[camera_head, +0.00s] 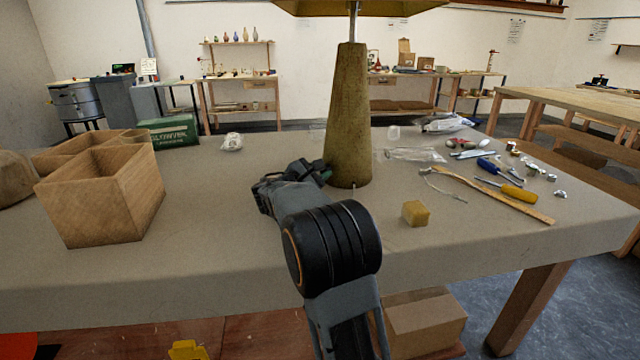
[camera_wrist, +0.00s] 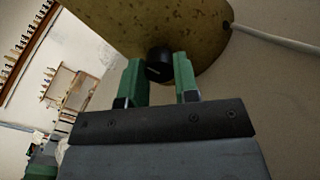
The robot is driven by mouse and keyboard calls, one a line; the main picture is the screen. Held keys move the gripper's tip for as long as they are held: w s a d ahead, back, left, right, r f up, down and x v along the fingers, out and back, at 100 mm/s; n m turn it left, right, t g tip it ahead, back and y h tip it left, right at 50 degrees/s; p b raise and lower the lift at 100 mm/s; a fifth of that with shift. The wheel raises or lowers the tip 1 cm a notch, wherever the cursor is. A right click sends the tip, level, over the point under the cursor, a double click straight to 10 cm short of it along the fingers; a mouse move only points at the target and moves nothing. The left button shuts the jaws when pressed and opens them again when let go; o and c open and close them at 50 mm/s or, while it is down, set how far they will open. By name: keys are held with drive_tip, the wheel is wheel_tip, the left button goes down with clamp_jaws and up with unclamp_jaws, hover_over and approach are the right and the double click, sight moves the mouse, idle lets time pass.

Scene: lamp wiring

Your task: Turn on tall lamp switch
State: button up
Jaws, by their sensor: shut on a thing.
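The tall lamp (camera_head: 348,120) stands upright on the table, with a tapered, speckled olive-brown base and a shade cut off by the top of the head view. In the wrist view, the lamp base (camera_wrist: 150,22) fills the top. A small round black switch knob (camera_wrist: 159,65) sticks out low on it. My gripper (camera_wrist: 160,80) has its green fingers on either side of the knob, shut on it. In the head view my gripper (camera_head: 318,170) is at the left side of the lamp's foot, and the knob is hidden there.
A wooden divided box (camera_head: 105,200) stands at left. A yellow block (camera_head: 415,213) sits right of my arm. Screwdrivers (camera_head: 510,188), a wooden ruler (camera_head: 500,200) and clear plastic bags (camera_head: 415,154) lie at right. A pale cord (camera_wrist: 275,40) leaves the lamp base.

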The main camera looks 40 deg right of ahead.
drive_tip(key=m+b, duration=0.5)
drive_tip(key=b, duration=0.1)
drive_tip(key=shift+f, duration=0.2)
drive_tip(key=m+b, duration=0.4)
drive_tip(key=shift+r+m, duration=0.3)
drive_tip(key=shift+m, duration=0.1)
drive_tip(key=shift+w+r+b, duration=0.1)
drive_tip(key=shift+b, duration=0.25)
drive_tip(key=o, duration=0.9)
drive_tip(key=p+v, duration=0.2)
drive_tip(key=v, duration=1.1)
drive_tip(key=shift+a+p, duration=0.35)
drive_tip(key=shift+a, duration=0.05)
